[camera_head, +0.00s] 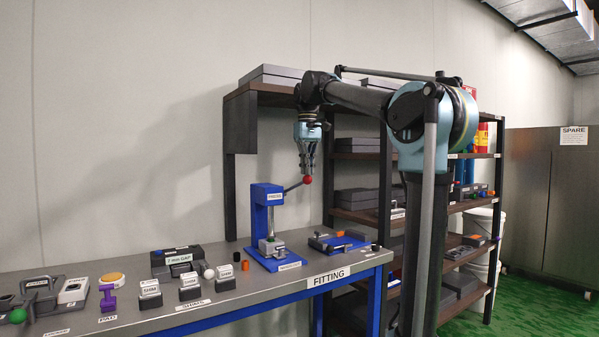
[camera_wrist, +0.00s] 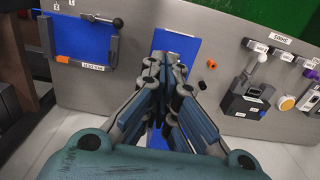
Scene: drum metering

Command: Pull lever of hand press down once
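The hand press (camera_head: 267,212) is a blue upright frame on a blue base on the bench. Its dark lever (camera_head: 293,186) slants up to the right and ends in a red ball knob (camera_head: 308,180). My gripper (camera_head: 308,171) points down directly above the knob, with its fingertips at or very close to the knob's top. The knob is hidden in that view, and contact is unclear.
The bench (camera_head: 215,303) carries a blue tray fixture (camera_head: 338,243) right of the press. Black and orange small cylinders (camera_head: 245,265), a gap gauge block (camera_head: 177,257) and several labelled blocks stand to the left. A shelf rack (camera_head: 357,215) stands behind my arm.

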